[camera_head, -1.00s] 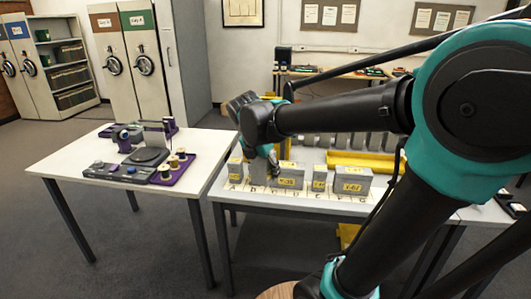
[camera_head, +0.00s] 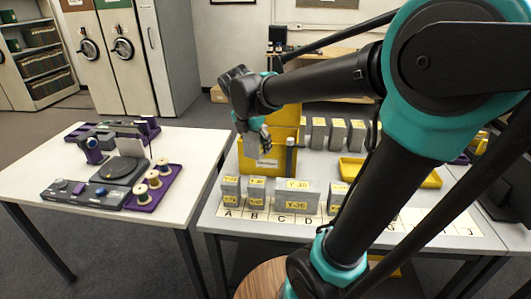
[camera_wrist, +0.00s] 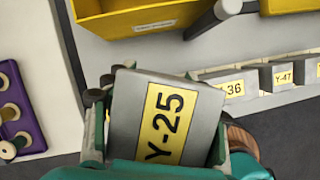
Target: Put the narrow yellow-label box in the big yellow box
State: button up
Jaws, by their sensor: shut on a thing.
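My gripper (camera_head: 264,146) is shut on a grey box with a yellow label reading Y-25 (camera_wrist: 162,124), seen large and slightly tilted between the fingers in the wrist view (camera_wrist: 158,140).
Several grey yellow-label boxes (camera_head: 297,193) stand on a lettered strip at the table's front. More grey boxes (camera_head: 338,134) stand behind. A grey post (camera_head: 290,155) rises beside the big box. A low yellow tray (camera_head: 425,180) lies right. A white table (camera_head: 60,165) stands left.

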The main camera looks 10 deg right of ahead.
jog(key=w+d, duration=0.2)
jog(key=w, duration=0.6)
jog(key=w+d, duration=0.3)
jog(key=w, duration=0.6)
jog(key=shift+d, duration=0.3)
jog(key=f, duration=0.6)
jog(key=shift+s+a+f, duration=0.1)
jog(key=shift+s, duration=0.15)
notch_tip(320, 180, down, 5)
jog(key=shift+w+f, duration=0.15)
jog(key=shift+f, duration=0.05)
jog(key=shift+f, duration=0.35)
jog(key=shift+f, duration=0.2)
jog(key=o, duration=1.4)
